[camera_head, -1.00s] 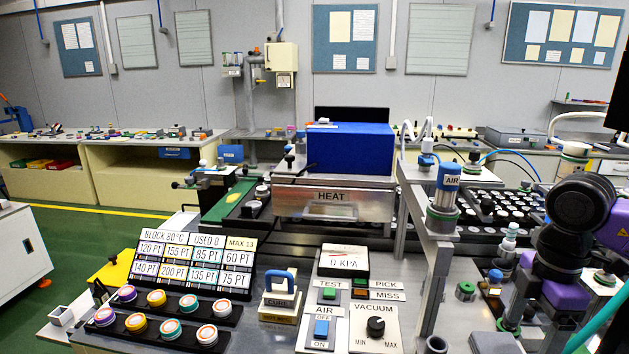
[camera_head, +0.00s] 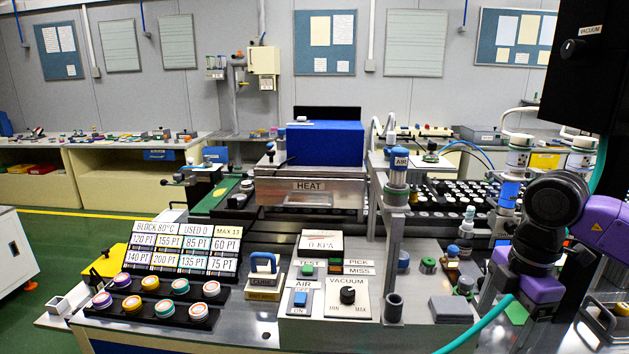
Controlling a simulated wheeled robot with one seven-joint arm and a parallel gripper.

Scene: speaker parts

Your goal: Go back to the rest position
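My arm stands at the right edge, with a black joint and purple links. Its purple lower part hangs over the right end of the bench. My gripper (camera_head: 505,291) seems to be the grey metal part beside that purple link; its fingers are not clear, so I cannot tell whether it is open or holds anything. A teal hose runs below it toward the front edge.
The bench holds a HEAT unit (camera_head: 310,190) with a blue box (camera_head: 326,147), a grey AIR post (camera_head: 396,230), a VACUUM panel (camera_head: 347,298), a label board (camera_head: 184,249) and several coloured round parts. A black VACUUM housing (camera_head: 590,85) fills the upper right. Green floor is open at left.

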